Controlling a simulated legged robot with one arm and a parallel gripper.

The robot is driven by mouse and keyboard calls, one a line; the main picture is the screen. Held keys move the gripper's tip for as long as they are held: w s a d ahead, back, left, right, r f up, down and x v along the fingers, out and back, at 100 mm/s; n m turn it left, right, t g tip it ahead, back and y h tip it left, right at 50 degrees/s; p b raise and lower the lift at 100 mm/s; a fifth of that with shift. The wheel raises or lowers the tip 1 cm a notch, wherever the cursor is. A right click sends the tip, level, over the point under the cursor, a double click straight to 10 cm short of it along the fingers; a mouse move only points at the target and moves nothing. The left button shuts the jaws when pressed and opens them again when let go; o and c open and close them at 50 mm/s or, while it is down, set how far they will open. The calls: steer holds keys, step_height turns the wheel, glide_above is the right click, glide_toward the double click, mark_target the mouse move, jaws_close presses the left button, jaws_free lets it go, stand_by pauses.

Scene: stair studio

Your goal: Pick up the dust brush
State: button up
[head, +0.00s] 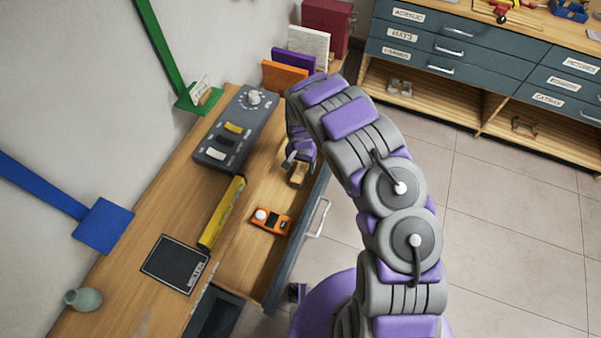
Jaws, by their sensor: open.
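My gripper (299,159) points down at the end of my grey and purple arm, over the far part of an open drawer. Its fingers are small in view and stand apart. A small brown wooden piece (298,175), which looks like the dust brush, shows right beside and below the fingertips. It is partly covered by the gripper, and its bristles cannot be made out. I cannot tell if the fingers touch it. The open drawer (240,269) has a wooden floor and a dark front with a pale handle.
An orange device (269,220) lies nearer in the drawer. A yellow level (222,212), a grey control box (236,129), a dark mat (175,264) and a vase (83,299) are on the desk. Upright books (289,63) stand behind. A drawer cabinet (462,52) stands beyond clear tiled floor.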

mark_target(301, 169)
steer(key=f, duration=0.2)
steer(key=f+b, duration=0.1)
steer(key=f, duration=0.1)
steer(key=shift+w+a+f+b, duration=0.1)
steer(key=shift+w+f+b, duration=0.1)
steer(key=shift+f+b, duration=0.15)
steer(key=shift+c, duration=0.2)
steer(key=c, duration=1)
